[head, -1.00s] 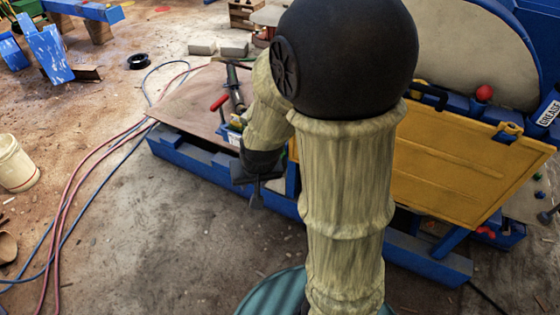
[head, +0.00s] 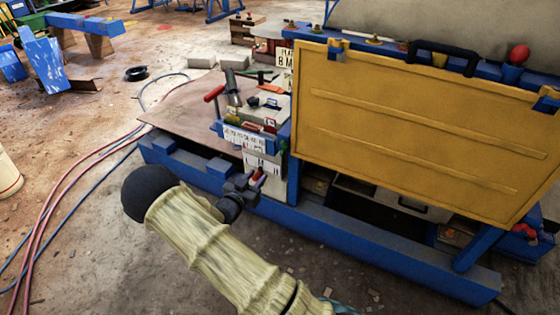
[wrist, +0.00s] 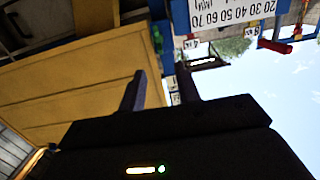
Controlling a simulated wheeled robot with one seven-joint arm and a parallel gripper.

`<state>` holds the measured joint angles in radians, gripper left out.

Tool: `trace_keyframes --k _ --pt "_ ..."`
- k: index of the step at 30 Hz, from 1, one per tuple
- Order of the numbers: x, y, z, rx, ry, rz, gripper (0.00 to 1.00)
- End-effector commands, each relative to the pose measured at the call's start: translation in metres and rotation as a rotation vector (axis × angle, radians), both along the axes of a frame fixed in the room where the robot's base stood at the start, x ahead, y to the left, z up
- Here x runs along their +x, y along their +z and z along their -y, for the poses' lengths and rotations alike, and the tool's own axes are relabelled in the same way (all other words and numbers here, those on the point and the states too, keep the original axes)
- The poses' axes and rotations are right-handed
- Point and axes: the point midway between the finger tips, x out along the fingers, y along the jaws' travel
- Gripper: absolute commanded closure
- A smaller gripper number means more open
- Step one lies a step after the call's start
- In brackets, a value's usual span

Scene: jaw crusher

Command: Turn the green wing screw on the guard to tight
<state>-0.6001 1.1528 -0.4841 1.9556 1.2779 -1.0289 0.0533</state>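The guard is a large yellow panel (head: 420,130) with a black handle along its top edge, and it fills the right half of the head view. It also shows at the left of the wrist view (wrist: 80,85). My gripper (head: 250,182) is in front of the blue frame, left of and below the guard. In the wrist view its two fingers (wrist: 160,88) stand apart with nothing between them.
Left of the guard is a bench with a scale label (head: 245,138), a red-handled tool (head: 214,93) and small parts. A blue base beam (head: 350,245) runs along the front. A black handle (head: 445,52) and a red knob (head: 519,54) stick up at the guard's top. Hoses lie on the floor at left.

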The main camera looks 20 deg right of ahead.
Motion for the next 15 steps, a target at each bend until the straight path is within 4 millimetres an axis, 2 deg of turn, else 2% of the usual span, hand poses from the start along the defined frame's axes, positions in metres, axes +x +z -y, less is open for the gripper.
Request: trace_keyframes --k 1,15 --pt "-0.0001 -0.0096 -0.0014 -0.037 -0.007 0.027 0.67" --pt "-0.001 -0.007 -0.0002 -0.078 -0.022 0.064 0.67"
